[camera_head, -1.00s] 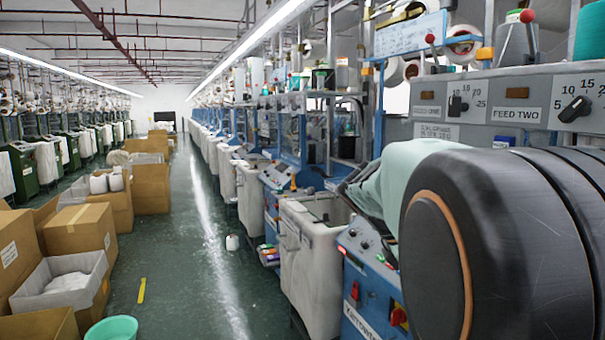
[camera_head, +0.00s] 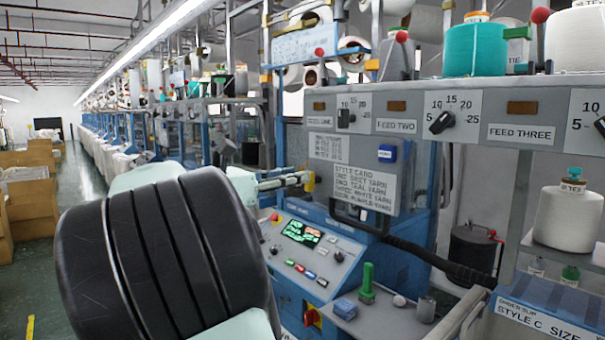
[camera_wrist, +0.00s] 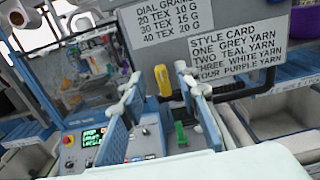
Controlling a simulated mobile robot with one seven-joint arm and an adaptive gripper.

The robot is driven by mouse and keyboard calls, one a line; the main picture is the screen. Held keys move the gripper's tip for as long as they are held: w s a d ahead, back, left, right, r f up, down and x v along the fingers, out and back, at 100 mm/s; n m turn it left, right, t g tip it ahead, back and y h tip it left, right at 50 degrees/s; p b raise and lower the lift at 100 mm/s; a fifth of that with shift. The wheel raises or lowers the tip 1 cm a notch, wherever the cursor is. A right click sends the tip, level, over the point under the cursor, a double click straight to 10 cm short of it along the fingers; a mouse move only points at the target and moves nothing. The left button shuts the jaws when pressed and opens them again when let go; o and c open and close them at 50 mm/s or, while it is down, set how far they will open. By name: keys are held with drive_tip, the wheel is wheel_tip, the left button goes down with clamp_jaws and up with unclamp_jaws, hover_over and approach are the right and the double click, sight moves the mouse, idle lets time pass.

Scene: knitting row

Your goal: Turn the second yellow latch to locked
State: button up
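A yellow latch (camera_wrist: 163,80) stands upright on the front of the grey machine box, below the dial card. In the wrist view it shows between the two fingers of my gripper (camera_wrist: 160,96), which are apart with nothing held. In the head view my gripper (camera_head: 292,181) points right, and the yellow latch (camera_head: 310,181) is right at its fingertips. I cannot tell whether a finger touches it. I see no other latch clearly, and any lock marking is too small to read.
A black hose (camera_head: 440,262) runs right. Feed dials (camera_head: 440,121) line the shelf above.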

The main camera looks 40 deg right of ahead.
sight(314, 180)
drive_tip(key=d, duration=0.4)
drive_tip(key=shift+w, duration=0.15)
drive_tip(key=shift+a, duration=0.1)
clamp_jaws()
